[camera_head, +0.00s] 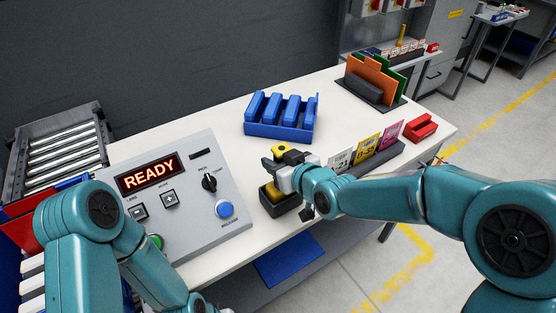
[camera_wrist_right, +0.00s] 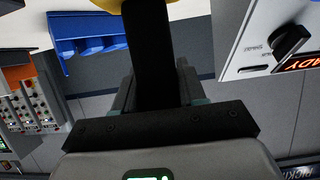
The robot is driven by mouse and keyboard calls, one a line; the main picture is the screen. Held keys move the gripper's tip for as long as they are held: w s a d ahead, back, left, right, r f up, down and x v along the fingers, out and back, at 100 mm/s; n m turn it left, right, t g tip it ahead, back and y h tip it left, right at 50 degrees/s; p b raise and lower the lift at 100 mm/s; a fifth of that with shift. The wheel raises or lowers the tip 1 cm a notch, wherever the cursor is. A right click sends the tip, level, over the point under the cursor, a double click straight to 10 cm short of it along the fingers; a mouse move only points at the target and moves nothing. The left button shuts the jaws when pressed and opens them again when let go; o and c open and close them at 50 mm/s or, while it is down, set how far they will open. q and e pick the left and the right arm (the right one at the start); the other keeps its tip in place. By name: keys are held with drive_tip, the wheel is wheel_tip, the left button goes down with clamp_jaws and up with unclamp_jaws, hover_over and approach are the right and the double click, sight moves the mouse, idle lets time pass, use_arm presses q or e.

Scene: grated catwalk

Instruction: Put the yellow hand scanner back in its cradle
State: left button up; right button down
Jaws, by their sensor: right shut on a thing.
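The yellow hand scanner (camera_head: 289,155), with a yellow and black head, is in my right gripper (camera_head: 281,173) near the table's front edge. In the right wrist view its black handle (camera_wrist_right: 154,55) runs between the fingers, and a bit of yellow shows at the top edge. A dark box-like cradle (camera_head: 271,208) sits on the table just below the gripper. The gripper hides the lower part of the scanner, so I cannot tell whether it touches the cradle. My left arm comes in at lower left; its gripper does not show clearly.
A grey control panel (camera_head: 190,225) reading READY stands left of the cradle. A blue slotted rack (camera_head: 281,131) is behind. Yellow and pink cards (camera_head: 366,148) and a red box (camera_head: 421,127) stand to the right. Bare tabletop (camera_head: 218,122) lies behind the panel.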

sight(279, 145)
drive_tip(key=shift+r, duration=0.1)
drive_tip(key=shift+c, duration=0.8)
unclamp_jaws()
drive_tip(key=shift+r+p, duration=1.95)
drive_tip(key=shift+r, duration=2.05)
drive_tip(key=shift+s+d+f, duration=0.1)
drive_tip(key=shift+s, duration=0.05)
